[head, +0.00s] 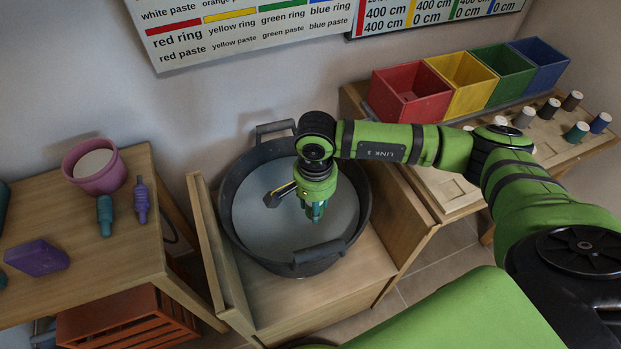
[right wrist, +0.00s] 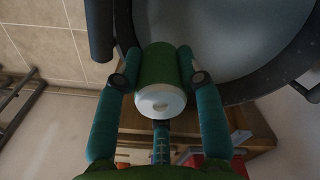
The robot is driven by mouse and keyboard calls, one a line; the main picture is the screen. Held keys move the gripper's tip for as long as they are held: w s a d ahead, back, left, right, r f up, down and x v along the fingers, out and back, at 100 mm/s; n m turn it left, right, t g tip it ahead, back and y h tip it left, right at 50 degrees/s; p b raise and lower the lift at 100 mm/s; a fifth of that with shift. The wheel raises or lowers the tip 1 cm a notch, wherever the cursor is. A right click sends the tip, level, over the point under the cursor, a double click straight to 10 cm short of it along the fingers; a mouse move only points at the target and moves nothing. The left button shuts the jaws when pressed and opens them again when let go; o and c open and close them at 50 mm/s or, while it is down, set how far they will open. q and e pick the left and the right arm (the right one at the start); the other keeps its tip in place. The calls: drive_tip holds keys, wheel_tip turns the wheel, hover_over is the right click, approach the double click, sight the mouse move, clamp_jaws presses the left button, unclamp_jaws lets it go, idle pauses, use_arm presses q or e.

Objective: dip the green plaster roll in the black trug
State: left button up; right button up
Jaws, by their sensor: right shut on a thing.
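The black trug (head: 233,244) stands on a wooden stand in the head view, with a pale grey fill inside. My right gripper (head: 315,212) hangs over the trug's opening, pointing down. In the right wrist view the gripper (right wrist: 158,82) is shut on the green plaster roll (right wrist: 156,62), a green cylinder with a white end, held between its teal fingers. The trug's dark wall (right wrist: 275,82) and grey fill (right wrist: 225,32) show behind the roll. In the head view the roll is mostly hidden by my gripper, and I cannot tell whether it touches the fill. My left gripper is not in view.
A table at the left holds a pink bowl (head: 96,172), a purple block (head: 37,258) and small teal and purple items. At the right, red (head: 408,104), yellow, green and blue bins stand behind several spools. The trug's handles (head: 319,253) stick up at its rim.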

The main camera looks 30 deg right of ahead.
drive_tip(key=w+d+f+m+b, duration=0.1)
drive_tip(key=w+d+f+m, duration=0.2)
drive_tip(key=m, duration=1.1)
drive_tip(key=w+d+m+b, duration=0.2)
drive_tip(key=w+m, duration=0.3)
drive_tip(key=m, duration=0.9)
use_arm(q)
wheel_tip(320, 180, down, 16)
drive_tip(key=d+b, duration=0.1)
drive_tip(key=b, duration=1.1)
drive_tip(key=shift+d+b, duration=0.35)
drive_tip(key=shift+b, duration=0.05)
use_arm(e)
wheel_tip(320, 180, down, 17)
drive_tip(key=shift+d+r+m, duration=0.15)
drive_tip(key=shift+d+m, duration=0.05)
drive_tip(key=shift+m, duration=0.1)
drive_tip(key=shift+r, duration=0.1)
use_arm(q)
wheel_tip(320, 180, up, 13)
drive_tip(key=p, duration=1.3)
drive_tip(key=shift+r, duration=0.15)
use_arm(e)
wheel_tip(320, 180, up, 16)
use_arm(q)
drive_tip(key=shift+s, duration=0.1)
use_arm(e)
drive_tip(key=shift+s, duration=0.1)
